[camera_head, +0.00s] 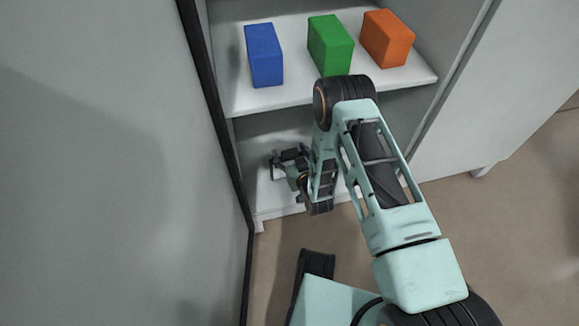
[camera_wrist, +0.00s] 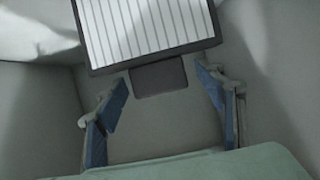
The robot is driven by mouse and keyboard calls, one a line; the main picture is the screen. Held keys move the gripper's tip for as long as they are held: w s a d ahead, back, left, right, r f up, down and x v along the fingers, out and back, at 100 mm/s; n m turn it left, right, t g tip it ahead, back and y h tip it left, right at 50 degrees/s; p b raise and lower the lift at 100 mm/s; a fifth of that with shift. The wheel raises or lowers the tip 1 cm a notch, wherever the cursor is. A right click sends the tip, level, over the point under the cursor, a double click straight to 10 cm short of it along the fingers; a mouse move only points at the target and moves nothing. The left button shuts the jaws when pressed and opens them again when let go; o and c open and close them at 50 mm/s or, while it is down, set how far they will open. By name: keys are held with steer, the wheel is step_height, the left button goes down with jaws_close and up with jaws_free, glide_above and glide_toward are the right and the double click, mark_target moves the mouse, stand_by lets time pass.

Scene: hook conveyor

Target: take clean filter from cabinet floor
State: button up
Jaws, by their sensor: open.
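The clean filter (camera_wrist: 150,22) shows in the wrist view at the top, a white pleated panel in a dark frame. A dark tab (camera_wrist: 158,77) sticks out from its near edge. My gripper (camera_wrist: 162,82) is open, with a blue-padded finger on each side of the tab and nothing held. The fingertips are about level with the tab, and gaps show on both sides. In the head view my gripper (camera_head: 275,168) is inside the lower cabinet compartment, partly hidden by my arm. I cannot make out the filter there.
A cabinet shelf (camera_head: 285,97) lies above my gripper, bearing a blue block (camera_head: 264,55), a green block (camera_head: 330,45) and an orange block (camera_head: 387,39). A grey cabinet door or panel (camera_head: 110,170) stands close on the left. Compartment walls flank my gripper in the wrist view.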

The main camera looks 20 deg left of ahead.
steer(key=c, duration=1.6)
steer(key=shift+c, duration=0.2)
steer(key=shift+r, duration=0.15)
